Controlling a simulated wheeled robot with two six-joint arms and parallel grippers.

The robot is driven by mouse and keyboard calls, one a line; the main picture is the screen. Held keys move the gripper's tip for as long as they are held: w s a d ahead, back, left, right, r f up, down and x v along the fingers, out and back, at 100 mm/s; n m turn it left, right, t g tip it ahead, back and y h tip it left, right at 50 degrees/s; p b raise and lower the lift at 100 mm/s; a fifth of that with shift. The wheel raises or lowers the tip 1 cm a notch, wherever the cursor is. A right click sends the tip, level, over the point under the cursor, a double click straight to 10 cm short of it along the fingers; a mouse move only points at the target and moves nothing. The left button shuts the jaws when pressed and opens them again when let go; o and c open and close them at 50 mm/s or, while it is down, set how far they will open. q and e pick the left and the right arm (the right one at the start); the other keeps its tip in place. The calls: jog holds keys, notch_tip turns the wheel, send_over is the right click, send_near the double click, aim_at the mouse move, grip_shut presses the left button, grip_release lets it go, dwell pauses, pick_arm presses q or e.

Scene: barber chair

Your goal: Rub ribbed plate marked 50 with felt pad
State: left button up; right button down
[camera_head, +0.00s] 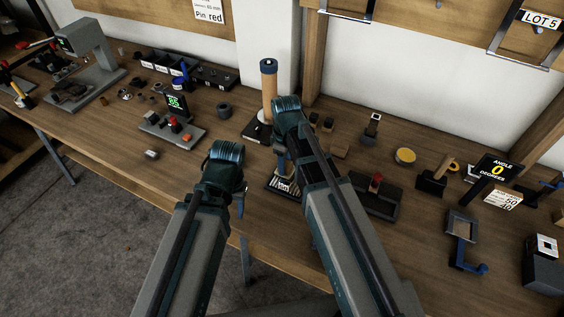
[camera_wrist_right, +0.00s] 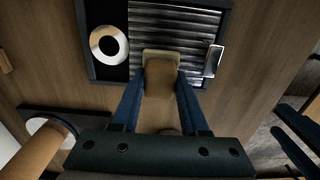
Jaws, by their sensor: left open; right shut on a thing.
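In the right wrist view, my right gripper (camera_wrist_right: 160,92) is shut on a tan block with a paler pad at its far end, which looks like the felt pad (camera_wrist_right: 161,55). The pad end overlaps the near part of a ribbed metal plate (camera_wrist_right: 175,22) in a dark frame; I cannot tell whether it touches. No 50 is readable on this plate. In the head view, my right gripper (camera_head: 283,167) is directly over the dark-framed plate (camera_head: 281,187), hiding much of it. My left gripper (camera_head: 239,203) is open and empty, left of the plate near the front table edge.
A post with a wooden cylinder (camera_head: 268,90) stands behind the plate. A small stand with a green 35 display (camera_head: 176,104) is to the left. A dark tray with a red knob (camera_head: 376,190) is close on the right. A card (camera_head: 503,198) shows 50 and 30.

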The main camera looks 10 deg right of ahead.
jog(key=shift+s+d, duration=0.85)
jog(key=shift+d, duration=0.3)
jog(key=shift+d, duration=0.1)
pick_arm(q)
jog(key=shift+f, duration=0.1)
pick_arm(e)
jog(key=shift+s+d+f, duration=0.1)
jog(key=shift+s+d, duration=1.05)
jog(key=shift+d, duration=0.3)
pick_arm(q)
jog(key=shift+r, duration=0.2)
pick_arm(e)
jog(key=shift+w+a, duration=1.2)
jog(key=shift+a, duration=0.4)
